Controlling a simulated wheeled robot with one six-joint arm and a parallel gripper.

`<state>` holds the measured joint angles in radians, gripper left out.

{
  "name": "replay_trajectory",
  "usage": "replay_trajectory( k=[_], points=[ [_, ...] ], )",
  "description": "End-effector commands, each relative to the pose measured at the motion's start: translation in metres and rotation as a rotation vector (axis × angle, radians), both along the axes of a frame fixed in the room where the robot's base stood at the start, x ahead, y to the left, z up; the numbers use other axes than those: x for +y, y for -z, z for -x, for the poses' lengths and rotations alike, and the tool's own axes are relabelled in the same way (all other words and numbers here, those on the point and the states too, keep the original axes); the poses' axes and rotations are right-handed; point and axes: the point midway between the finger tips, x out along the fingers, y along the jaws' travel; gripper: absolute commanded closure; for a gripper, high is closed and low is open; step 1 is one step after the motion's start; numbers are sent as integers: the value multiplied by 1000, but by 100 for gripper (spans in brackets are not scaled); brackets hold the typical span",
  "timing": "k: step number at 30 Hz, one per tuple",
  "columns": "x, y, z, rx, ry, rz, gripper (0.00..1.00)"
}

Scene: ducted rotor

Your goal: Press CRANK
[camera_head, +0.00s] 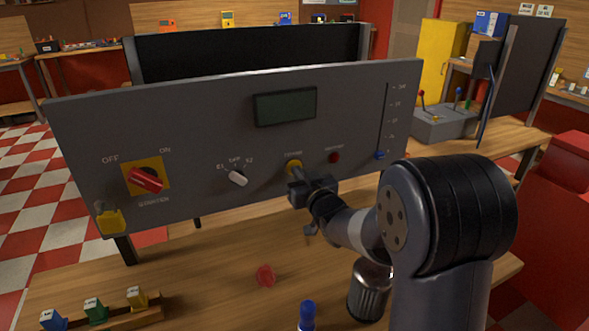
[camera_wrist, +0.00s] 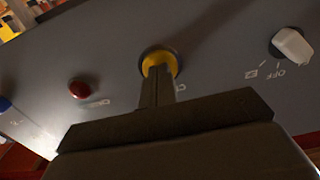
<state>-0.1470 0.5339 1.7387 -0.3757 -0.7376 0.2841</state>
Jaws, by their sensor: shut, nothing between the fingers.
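The grey control panel (camera_head: 90,140) stands upright on the wooden bench. Its yellow round button (camera_head: 293,164) has a small label above it, too small to read surely in the head view. My gripper (camera_head: 297,174) is at this button, fingers shut and empty. In the wrist view the shut fingertips (camera_wrist: 158,72) overlap the yellow button (camera_wrist: 157,59), and part of its yellow face and dark ring shows around them. They look in contact or very close; I cannot tell whether the button is pushed in.
A red button (camera_head: 334,157) sits just right, a white selector knob (camera_head: 238,178) left, and a red ignition switch (camera_head: 146,180) farther left. A slider with a blue knob (camera_head: 380,155) is at the right. A red cap (camera_head: 265,276) and a dark metal cylinder (camera_head: 369,290) are on the bench.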

Motion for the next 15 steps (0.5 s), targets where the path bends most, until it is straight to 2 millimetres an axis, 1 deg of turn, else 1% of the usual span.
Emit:
replay_trajectory(
  k=[8, 15],
  points=[
    [-1, 0, 2, 0, 0, 0, 100],
    [-8, 1, 19, -1, 1, 0, 100]
  ],
)
